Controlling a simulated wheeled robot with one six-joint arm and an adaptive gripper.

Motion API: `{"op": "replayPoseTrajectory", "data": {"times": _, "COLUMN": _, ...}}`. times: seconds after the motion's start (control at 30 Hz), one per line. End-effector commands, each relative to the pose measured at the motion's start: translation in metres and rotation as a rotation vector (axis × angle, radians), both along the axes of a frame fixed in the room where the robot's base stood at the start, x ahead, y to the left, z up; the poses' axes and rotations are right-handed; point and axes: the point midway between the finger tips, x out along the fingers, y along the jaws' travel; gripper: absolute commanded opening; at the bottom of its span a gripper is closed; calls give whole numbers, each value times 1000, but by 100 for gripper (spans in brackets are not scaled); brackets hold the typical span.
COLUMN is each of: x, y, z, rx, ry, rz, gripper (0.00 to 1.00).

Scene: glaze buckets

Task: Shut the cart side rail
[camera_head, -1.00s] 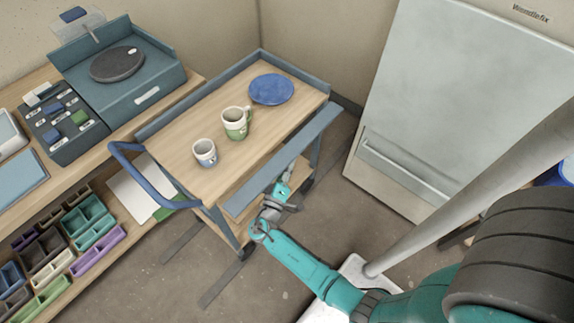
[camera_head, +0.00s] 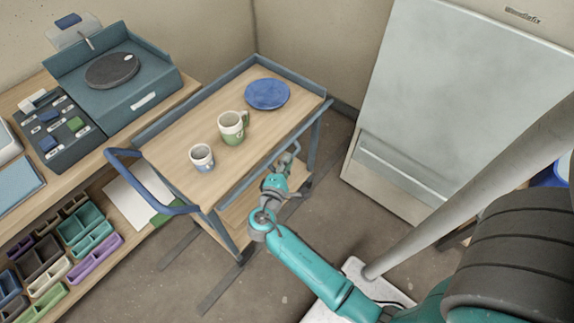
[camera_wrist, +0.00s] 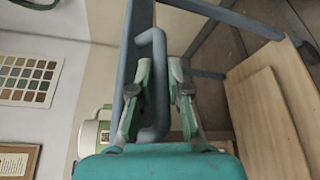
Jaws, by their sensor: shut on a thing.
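The cart (camera_head: 185,125) has a wooden top with blue-grey rails. Its near side rail (camera_head: 312,118) lies along the top's near edge and shows as a thin strip, seen nearly edge-on. My gripper (camera_head: 288,158) is at the middle of this rail, on its outer side. In the wrist view, the two fingers of my gripper (camera_wrist: 160,75) are shut around the rail's bent blue-grey handle (camera_wrist: 154,100). The rail (camera_wrist: 138,25) also shows there behind the handle. Whether the rail is fully upright or latched cannot be told.
On the cart top stand a green-and-white mug (camera_head: 232,128), a small cup (camera_head: 202,157) and a blue plate (camera_head: 267,94). The cart's push handle (camera_head: 125,175) is at the left. A bench (camera_head: 185,98) stands behind, a grey cabinet (camera_head: 440,90) at right. Floor between is open.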

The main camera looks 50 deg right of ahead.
Motion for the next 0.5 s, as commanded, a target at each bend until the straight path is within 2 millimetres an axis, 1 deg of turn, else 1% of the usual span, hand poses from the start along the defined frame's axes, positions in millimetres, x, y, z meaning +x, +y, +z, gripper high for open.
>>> {"op": "replayPoseTrajectory", "data": {"times": 0.1, "x": 4, "y": 0, "z": 8, "rx": -4, "ry": 105, "rz": 1, "gripper": 0}}
{"op": "replayPoseTrajectory", "data": {"times": 0.5, "x": 14, "y": 1, "z": 21, "rx": -17, "ry": 451, "rz": 1, "gripper": 0}}
